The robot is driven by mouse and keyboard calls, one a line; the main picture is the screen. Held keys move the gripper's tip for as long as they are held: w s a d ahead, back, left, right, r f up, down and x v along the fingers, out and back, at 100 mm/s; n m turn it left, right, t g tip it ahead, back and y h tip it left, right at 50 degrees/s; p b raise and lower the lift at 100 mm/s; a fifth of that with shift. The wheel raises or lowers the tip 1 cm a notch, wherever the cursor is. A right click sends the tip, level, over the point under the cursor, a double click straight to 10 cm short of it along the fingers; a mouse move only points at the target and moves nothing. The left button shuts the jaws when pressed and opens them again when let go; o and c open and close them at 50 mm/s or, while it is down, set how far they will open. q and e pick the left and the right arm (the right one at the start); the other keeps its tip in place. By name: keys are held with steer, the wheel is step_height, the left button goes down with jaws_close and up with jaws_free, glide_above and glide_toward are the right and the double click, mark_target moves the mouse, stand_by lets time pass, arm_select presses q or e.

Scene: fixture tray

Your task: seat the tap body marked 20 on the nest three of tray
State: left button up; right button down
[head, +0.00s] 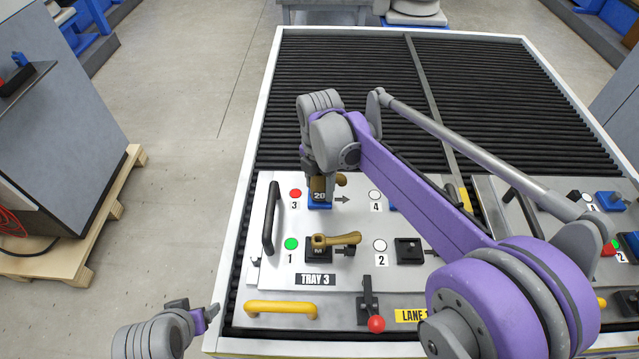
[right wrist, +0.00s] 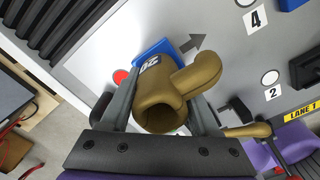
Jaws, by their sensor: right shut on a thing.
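The brass-brown tap body marked 20 (head: 318,187) is upright at the blue nest three (head: 319,205) of tray 3 (head: 268,275). My right gripper (head: 319,180) points down and is shut on the tap body. In the right wrist view the tap body (right wrist: 165,98) sits between my two fingers (right wrist: 162,108), with its open end towards the camera and its spout to the right. The blue nest (right wrist: 152,50) shows just beyond its base; I cannot tell if it is fully down. My left gripper (head: 206,314) is at the bottom left, apart from the tray; its opening is unclear.
Another brown tap (head: 336,239) sits on the black nest one, beside a green dot (head: 291,244). Nest three has a red dot (head: 295,193). A red-knobbed lever (head: 376,323) and yellow handle (head: 281,309) stand at the front.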

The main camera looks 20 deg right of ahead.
steer(key=shift+f, duration=0.35)
steer(key=shift+c, duration=0.2)
jaws_free()
steer(key=shift+r, duration=0.1)
step_height(320, 180, up, 11)
steer(key=shift+f, duration=0.2)
stand_by(0.4)
